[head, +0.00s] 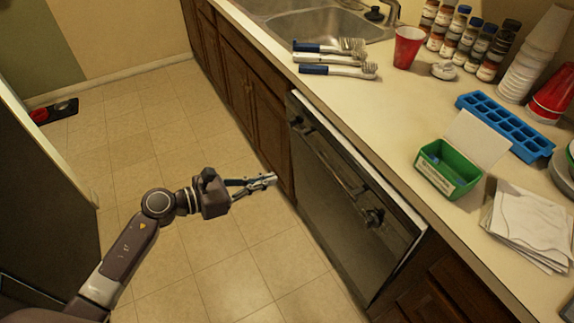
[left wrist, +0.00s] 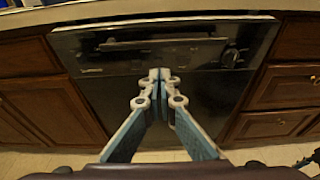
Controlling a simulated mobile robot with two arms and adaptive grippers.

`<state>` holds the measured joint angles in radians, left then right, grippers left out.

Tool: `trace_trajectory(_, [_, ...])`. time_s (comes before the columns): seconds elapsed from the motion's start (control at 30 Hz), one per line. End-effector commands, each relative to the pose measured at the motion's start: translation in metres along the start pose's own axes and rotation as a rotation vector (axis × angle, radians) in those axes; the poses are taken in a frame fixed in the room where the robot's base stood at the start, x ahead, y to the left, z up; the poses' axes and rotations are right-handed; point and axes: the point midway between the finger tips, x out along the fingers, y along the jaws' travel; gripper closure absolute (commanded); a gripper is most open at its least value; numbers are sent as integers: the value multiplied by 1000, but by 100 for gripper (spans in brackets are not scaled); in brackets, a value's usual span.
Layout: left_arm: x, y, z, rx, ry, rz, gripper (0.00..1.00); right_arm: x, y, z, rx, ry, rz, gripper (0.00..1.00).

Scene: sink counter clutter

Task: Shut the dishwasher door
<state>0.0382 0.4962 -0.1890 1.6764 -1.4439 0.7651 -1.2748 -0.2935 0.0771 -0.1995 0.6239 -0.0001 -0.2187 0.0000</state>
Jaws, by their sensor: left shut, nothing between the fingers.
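The dishwasher door (head: 335,205) is a dark glossy panel with a handle bar and a round knob, set under the counter. A pale strip shows along its top edge, and the top seems to stand slightly out from the cabinet fronts. The door also fills the middle of the left wrist view (left wrist: 100,62). My left gripper (head: 271,180) is shut and empty, to the left of the door in the head view and apart from it. In the left wrist view its closed fingertips (left wrist: 160,76) point at the door below the handle bar. My right gripper is not seen.
Wooden cabinets (head: 235,75) flank the dishwasher. The counter (head: 390,110) above carries brushes (head: 330,58), a red cup (head: 408,47), spice jars (head: 470,42), a blue ice tray (head: 505,125), a green box (head: 447,168) and napkins (head: 530,225).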

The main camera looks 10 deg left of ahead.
Motion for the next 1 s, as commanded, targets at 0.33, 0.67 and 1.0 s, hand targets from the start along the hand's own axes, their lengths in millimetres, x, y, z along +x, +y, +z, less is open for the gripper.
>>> trace_trajectory(0.33, [70,0,2,-3,-5,-2,100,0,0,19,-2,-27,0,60])
trace_trajectory(0.67, [122,0,11,-3,-2,-2,100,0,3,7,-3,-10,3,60])
trace_trajectory(1.0, [132,0,13,-2,1,-2,100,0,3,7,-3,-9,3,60])
